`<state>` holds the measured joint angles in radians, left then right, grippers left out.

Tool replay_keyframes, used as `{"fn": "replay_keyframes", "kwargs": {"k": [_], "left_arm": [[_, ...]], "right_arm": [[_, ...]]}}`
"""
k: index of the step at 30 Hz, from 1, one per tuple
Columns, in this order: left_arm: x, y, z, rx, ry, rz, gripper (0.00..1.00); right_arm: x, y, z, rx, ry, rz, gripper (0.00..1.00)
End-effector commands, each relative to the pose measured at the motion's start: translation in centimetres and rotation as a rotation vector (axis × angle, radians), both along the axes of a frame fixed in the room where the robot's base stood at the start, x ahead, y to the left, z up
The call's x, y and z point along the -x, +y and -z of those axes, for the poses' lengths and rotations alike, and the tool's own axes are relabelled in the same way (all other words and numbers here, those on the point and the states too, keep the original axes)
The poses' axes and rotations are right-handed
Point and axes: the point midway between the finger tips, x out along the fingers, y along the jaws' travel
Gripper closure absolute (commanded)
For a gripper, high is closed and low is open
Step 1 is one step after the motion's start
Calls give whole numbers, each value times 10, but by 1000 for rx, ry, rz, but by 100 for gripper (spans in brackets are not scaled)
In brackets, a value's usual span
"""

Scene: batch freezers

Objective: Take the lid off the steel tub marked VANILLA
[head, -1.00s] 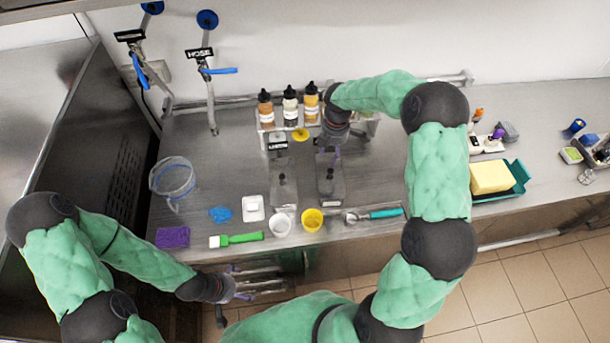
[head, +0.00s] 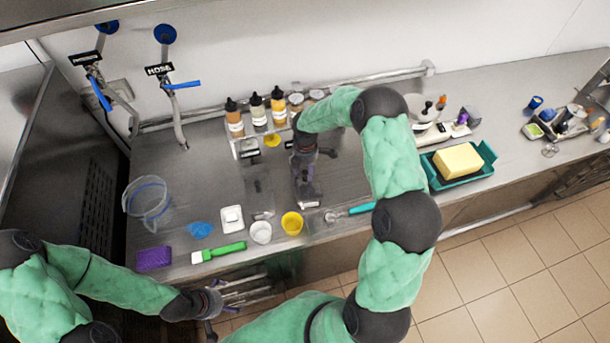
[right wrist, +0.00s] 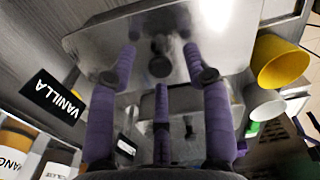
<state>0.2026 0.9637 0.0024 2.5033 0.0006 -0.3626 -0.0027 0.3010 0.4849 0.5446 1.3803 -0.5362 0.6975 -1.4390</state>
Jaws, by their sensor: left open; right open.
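A black VANILLA label (right wrist: 52,100) stands at the left in the right wrist view, close to a steel lid (right wrist: 100,45) with a dark knob (right wrist: 160,62). My right gripper (right wrist: 162,75) is open, its purple fingers spread around the knob; I cannot tell whether they touch it. In the head view my right gripper (head: 304,188) is over the right-hand of two steel tubs and hides most of its lid. The left-hand tub's lid (head: 258,182) is in plain sight. My left gripper (head: 245,291) is open and empty at the counter's front edge.
A white cup (head: 261,232), yellow cup (head: 292,223) and teal-handled scoop (head: 350,211) lie in front of the tubs. Sauce bottles (head: 257,112) stand behind. A green-handled brush (head: 220,251) and clear jug (head: 148,200) are left.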

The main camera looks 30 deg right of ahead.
Motion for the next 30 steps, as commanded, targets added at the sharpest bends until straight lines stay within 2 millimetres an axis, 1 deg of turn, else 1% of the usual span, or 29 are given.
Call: {"fn": "replay_keyframes", "kwargs": {"k": [1,3,9,11,12,14,15,26,30], "left_arm": [[0,0,-1,0,0,0,0],[0,0,-1,0,0,0,0],[0,0,-1,0,0,0,0],[0,0,-1,0,0,0,0],[0,0,-1,0,0,0,0],[0,0,-1,0,0,0,0],[0,0,-1,0,0,0,0],[0,0,0,0,0,0,0],[0,0,0,0,0,0,0]], "right_arm": [[0,0,6,-1,1,0,50],[0,0,10,-1,0,0,50],[0,0,11,-1,-1,0,50],[0,0,11,-1,-1,0,67],[0,0,11,-1,-1,0,78],[0,0,11,-1,-1,0,95],[0,0,11,-1,-1,0,100],[0,0,10,0,-1,0,100],[-1,0,7,0,-2,0,100]]}}
